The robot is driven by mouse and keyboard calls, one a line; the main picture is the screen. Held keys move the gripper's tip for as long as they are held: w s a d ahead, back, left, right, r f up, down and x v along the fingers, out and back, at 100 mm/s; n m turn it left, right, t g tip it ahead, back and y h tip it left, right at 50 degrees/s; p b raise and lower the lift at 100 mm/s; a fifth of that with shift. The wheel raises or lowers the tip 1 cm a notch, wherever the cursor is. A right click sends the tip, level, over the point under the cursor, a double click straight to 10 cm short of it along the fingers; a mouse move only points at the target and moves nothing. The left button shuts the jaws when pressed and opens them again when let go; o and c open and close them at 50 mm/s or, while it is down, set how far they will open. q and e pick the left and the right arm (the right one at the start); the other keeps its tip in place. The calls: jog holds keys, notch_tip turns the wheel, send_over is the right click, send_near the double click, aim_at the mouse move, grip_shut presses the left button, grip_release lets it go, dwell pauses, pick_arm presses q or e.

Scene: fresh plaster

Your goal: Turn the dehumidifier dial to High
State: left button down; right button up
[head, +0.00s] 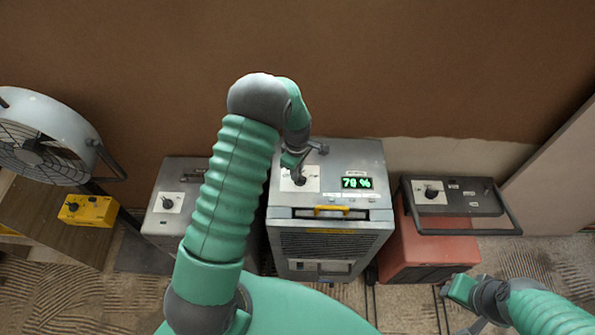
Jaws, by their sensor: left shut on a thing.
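The dehumidifier (330,245) is the grey cabinet in the middle, with a green display (357,183) reading 70 % on its top. Its dial (299,179) sits on a pale plate (313,184) left of the display. My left gripper (297,171) reaches down from above and is shut on the dial. The fingers hide part of the dial and the plate, so I cannot read the setting it points to. My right gripper (459,305) is low at the right, away from the dehumidifier; its jaw opening is unclear.
A grey unit with its own dial (168,203) stands to the left, partly behind my arm. A red machine (425,245) with a dark handle frame stands to the right. A fan (45,140) and a yellow box (88,210) are at far left. Cables lie on the floor.

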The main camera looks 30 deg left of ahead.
pick_arm(q)
jog(key=shift+w+d, duration=0.1)
jog(key=shift+d, duration=0.1)
jog(key=shift+m, duration=0.3)
jog(key=m, duration=0.2)
jog(key=m+b, duration=0.1)
jog(key=m, duration=0.2)
jog(key=shift+w+d, duration=0.15)
jog(key=shift+w, duration=0.05)
jog(key=m, duration=0.3)
jog(key=m+b, duration=0.1)
jog(key=m, duration=0.2)
jog(key=shift+w+d+f+m, duration=0.1)
jog(key=shift+w+d+m, duration=0.05)
jog(key=shift+m, duration=0.15)
jog(key=m, duration=0.5)
jog(key=shift+d, duration=0.2)
jog(key=m, duration=0.6)
jog(key=shift+d+m+p, duration=0.15)
jog(key=shift+m+p, duration=0.15)
jog(key=shift+m, duration=0.1)
jog(key=shift+s, duration=0.2)
